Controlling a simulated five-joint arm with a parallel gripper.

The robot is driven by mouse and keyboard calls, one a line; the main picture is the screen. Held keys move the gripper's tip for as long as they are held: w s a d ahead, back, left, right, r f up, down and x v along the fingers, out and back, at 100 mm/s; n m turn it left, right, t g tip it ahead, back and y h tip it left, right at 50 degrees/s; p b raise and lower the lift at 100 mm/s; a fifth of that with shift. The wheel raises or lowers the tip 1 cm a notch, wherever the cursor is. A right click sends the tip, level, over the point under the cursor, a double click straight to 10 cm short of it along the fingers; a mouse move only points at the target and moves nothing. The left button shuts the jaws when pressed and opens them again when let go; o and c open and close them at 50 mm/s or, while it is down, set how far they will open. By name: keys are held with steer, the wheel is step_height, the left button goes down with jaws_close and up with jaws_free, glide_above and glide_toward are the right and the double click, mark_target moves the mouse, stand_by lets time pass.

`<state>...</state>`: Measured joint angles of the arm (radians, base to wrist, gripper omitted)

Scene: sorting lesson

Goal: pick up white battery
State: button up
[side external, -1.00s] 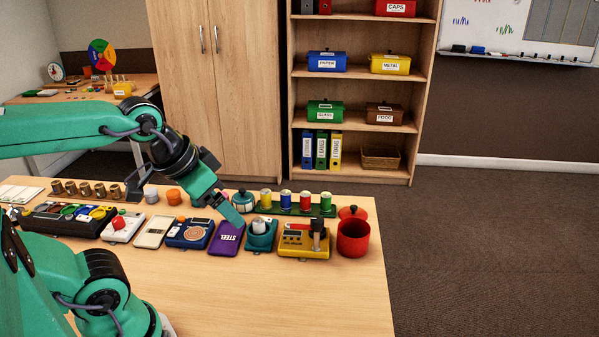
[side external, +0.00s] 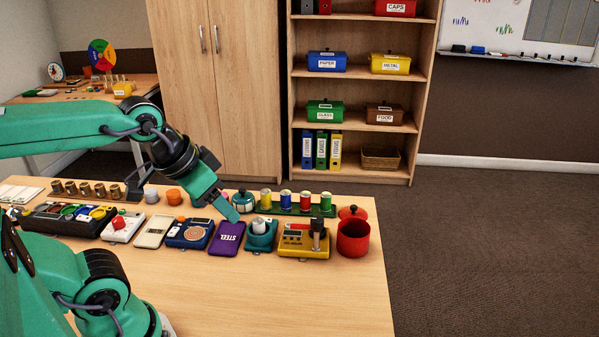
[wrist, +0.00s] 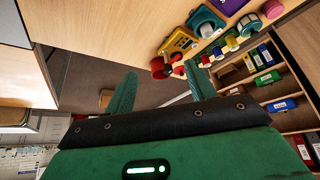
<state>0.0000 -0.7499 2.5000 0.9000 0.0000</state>
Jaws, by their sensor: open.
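A short whitish cylinder (side external: 259,226) stands upright in a teal holder (side external: 262,241) on the table; it may be the white battery, but it is too small to tell. My gripper (side external: 234,216) is open, above and just left of this cylinder, beside the purple STEEL block. In the wrist view the two green fingers of my gripper (wrist: 160,74) are spread with nothing between them. The teal holder (wrist: 205,22) also shows at the top of the wrist view.
A purple STEEL block (side external: 227,238) lies left of the holder, and a yellow device (side external: 303,246) lies right of it. Several coloured cylinders stand on a green rack (side external: 299,210) behind. A red pot (side external: 353,240) stands at the right. The table front (side external: 250,295) is clear.

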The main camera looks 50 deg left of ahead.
steer(key=m+g, duration=0.3)
steer(key=g, duration=0.2)
glide_toward(259, 219)
steer(key=shift+s+d+f, duration=0.15)
steer(key=shift+d, duration=0.25)
steer(key=shift+a+f+m+g, duration=0.25)
steer(key=shift+f+m+g, duration=0.05)
steer(key=shift+f, duration=0.1)
steer(key=shift+w+f, duration=0.15)
steer(key=shift+f, duration=1.8)
steer(key=shift+w+f, duration=0.15)
steer(key=shift+f, duration=1.8)
